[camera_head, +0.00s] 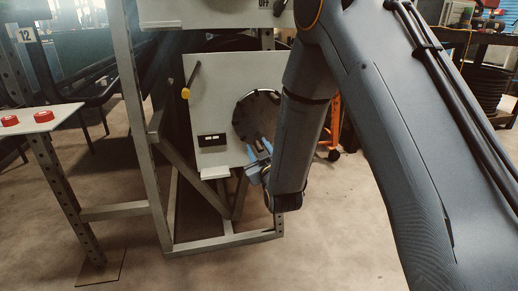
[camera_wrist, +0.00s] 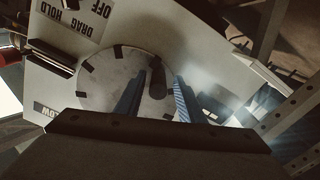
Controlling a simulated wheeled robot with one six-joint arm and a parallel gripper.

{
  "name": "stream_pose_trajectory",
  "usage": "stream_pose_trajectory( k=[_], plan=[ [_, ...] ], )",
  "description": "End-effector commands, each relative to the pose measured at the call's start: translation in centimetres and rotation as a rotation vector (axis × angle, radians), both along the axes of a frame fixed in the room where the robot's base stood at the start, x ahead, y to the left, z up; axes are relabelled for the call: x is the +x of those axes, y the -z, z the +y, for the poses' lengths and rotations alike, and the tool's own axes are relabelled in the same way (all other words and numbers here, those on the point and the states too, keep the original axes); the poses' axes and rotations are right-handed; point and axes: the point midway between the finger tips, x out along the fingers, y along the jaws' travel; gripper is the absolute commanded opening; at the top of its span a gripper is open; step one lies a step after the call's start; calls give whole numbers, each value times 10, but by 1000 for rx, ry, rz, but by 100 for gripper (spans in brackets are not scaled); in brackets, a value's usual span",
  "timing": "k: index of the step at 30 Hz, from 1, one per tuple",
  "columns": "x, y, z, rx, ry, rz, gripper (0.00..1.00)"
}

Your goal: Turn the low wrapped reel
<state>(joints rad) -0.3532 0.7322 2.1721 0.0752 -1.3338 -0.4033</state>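The low reel (camera_head: 243,117) is a round pale disc with black marks along its rim, set on a light upright panel in the head view. My arm hides its right part. In the wrist view the reel disc (camera_wrist: 103,88) fills the middle, with a dark rounded peg or handle (camera_wrist: 157,82) standing out from it. My gripper (camera_head: 256,160) has blue fingers, just below the disc in the head view. In the wrist view my gripper (camera_wrist: 160,80) is open, one finger on each side of the dark handle. Gaps show beside the handle; I cannot tell its depth between the fingers.
The panel (camera_head: 212,98) carries a yellow-tipped lever (camera_head: 186,92) and a small dark-slotted plate (camera_head: 212,140). A metal frame (camera_head: 135,120) surrounds it. Labels reading DRAG HOLD and OFF (camera_wrist: 85,18) show in the wrist view. A table (camera_head: 38,120) with red rings stands left. The floor in front is clear.

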Motion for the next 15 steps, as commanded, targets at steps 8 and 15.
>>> stream_pose_trajectory(
  k=[8,15],
  plan=[
    [-9,0,-3,-1,-1,1,35],
    [-46,-1,-14,-2,0,3,35]
  ],
)
